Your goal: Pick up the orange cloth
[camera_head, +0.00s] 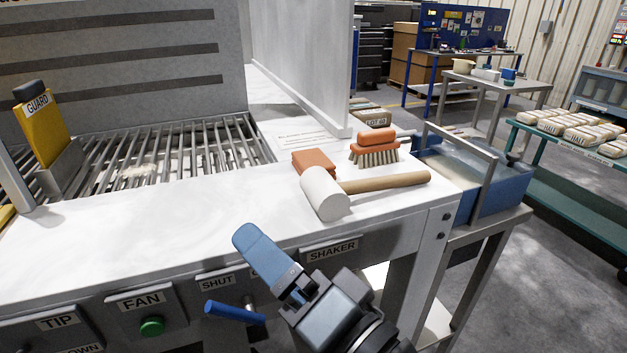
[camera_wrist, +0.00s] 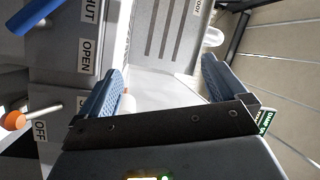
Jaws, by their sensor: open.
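The orange cloth (camera_head: 314,161) is a small folded orange-red block on the white worktop (camera_head: 120,232). It lies behind the white head of a mallet (camera_head: 328,193), which hides part of its front, and left of an orange-backed brush (camera_head: 375,150). My gripper (camera_head: 262,252) is in front of the worktop's front edge, nearer the camera than the cloth and apart from it. In the wrist view my gripper (camera_wrist: 162,78) shows two blue fingers spread wide with nothing held between them.
The front panel has a blue lever (camera_head: 235,312) and green button (camera_head: 152,327). A blue bin (camera_head: 480,180) stands right. The worktop's left front is clear.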

